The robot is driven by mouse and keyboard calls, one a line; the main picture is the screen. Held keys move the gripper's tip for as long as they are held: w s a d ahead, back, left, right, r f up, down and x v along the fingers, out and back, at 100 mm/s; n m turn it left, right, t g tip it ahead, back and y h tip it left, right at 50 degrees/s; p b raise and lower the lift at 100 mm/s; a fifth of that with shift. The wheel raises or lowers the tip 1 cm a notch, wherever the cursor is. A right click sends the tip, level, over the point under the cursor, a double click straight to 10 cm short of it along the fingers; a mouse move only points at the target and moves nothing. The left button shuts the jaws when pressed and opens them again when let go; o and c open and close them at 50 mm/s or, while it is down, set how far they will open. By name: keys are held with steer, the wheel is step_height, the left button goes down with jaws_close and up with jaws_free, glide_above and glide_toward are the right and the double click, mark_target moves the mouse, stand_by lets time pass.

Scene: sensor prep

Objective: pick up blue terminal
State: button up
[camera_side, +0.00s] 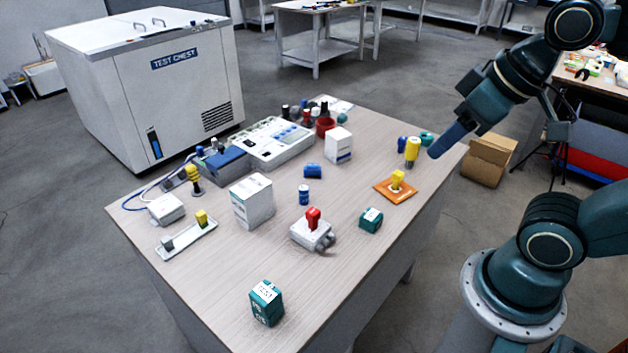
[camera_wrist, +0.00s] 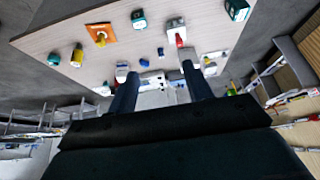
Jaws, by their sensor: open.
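A yellow cylinder (camera_side: 412,151) and an orange plate (camera_side: 382,188) with a yellow piece are near the right edge. A white box (camera_side: 339,146), a red-topped grey device (camera_side: 312,233) and green boxes (camera_side: 370,220) surround the middle. The table front (camera_side: 215,285) is mostly clear.

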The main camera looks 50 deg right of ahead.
steer(key=shift+c, duration=0.3)
steer(key=w+d+f+m+g, duration=0.1)
steer(key=w+d+m, duration=0.1)
steer(key=w+m, duration=0.65)
steer(key=w+d+f+m, duration=0.1)
steer(key=w+d+m, duration=0.2)
steer(key=w+m, duration=0.55)
steer(key=w+d+f+m+y, duration=0.1)
steer(key=w+d+f+m, duration=0.4)
steer(key=w+f, duration=0.3)
steer(key=w+d+f+m+g+y, duration=0.1)
steer(key=w+d+f+m, duration=0.4)
steer(key=w+f+m, duration=0.1)
steer(key=shift+w+d+f+m+y, duration=0.15)
steer(key=shift+w+f+m+y, duration=0.2)
steer(key=shift+w+f, duration=0.65)
steer(key=shift+w, duration=0.1)
